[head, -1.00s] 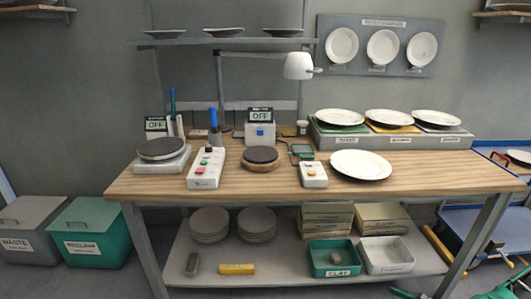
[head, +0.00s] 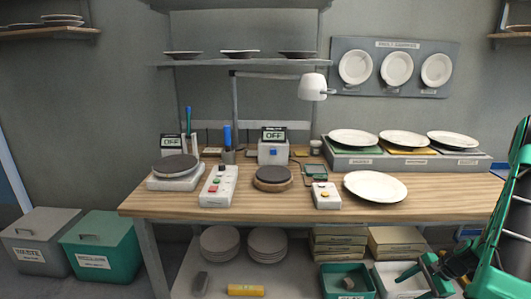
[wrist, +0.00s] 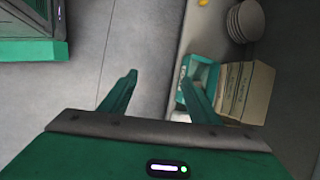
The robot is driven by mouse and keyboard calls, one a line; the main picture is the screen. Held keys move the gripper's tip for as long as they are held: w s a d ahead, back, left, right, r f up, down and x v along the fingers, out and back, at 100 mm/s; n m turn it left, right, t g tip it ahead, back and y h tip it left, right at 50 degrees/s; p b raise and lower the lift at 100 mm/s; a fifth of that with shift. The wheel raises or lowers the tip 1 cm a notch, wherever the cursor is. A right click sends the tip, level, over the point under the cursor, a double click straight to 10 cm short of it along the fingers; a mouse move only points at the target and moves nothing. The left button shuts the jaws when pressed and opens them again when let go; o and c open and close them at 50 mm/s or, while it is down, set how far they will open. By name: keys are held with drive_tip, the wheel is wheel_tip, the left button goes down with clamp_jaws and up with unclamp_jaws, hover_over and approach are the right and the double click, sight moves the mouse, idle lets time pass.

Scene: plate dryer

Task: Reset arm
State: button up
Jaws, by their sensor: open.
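My gripper (wrist: 158,84) is open and empty in the wrist view, its two green fingers apart and pointing down over the grey floor and the edge of the lower shelf. In the head view my green arm stands at the right edge, with my gripper (head: 422,277) low in front of the table's lower right part. A white plate (head: 375,186) lies on the wooden tabletop (head: 430,203), away from my gripper. Three more white plates (head: 404,141) rest on the sorting rack (head: 345,162) at the back right.
Below are a teal clay tray (head: 331,284), also in the wrist view (wrist: 202,74), a white tray (head: 388,273) and stacked grey plates (head: 267,243). The tabletop holds two round turntables (head: 272,177) and button boxes (head: 218,186). Bins (head: 101,243) stand on the left.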

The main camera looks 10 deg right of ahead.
drive_tip(key=s+a+r+n+g+h, duration=0.1)
drive_tip(key=s+a+r+n, duration=0.15)
drive_tip(key=r, duration=0.45)
drive_tip(key=s+a+r+n+g+h, duration=0.1)
drive_tip(key=s+a+r+n, duration=0.2)
drive_tip(key=r, duration=0.5)
drive_tip(key=s+a+r+n+g+h, duration=0.1)
drive_tip(key=a+r+n+g, duration=0.1)
drive_tip(key=a+r, duration=0.4)
drive_tip(key=s+a+r+n, duration=0.2)
drive_tip(key=s+a+r, duration=0.2)
drive_tip(key=s, duration=0.3)
drive_tip(key=s+a+r+n+h, duration=0.1)
drive_tip(key=s+a+r+n, duration=0.2)
drive_tip(key=s+r, duration=0.4)
drive_tip(key=shift+s+a, duration=0.15)
drive_tip(key=shift+a, duration=0.7)
drive_tip(key=shift+n, duration=0.25)
drive_tip(key=shift+w+f, duration=0.25)
drive_tip(key=shift+w, duration=0.4)
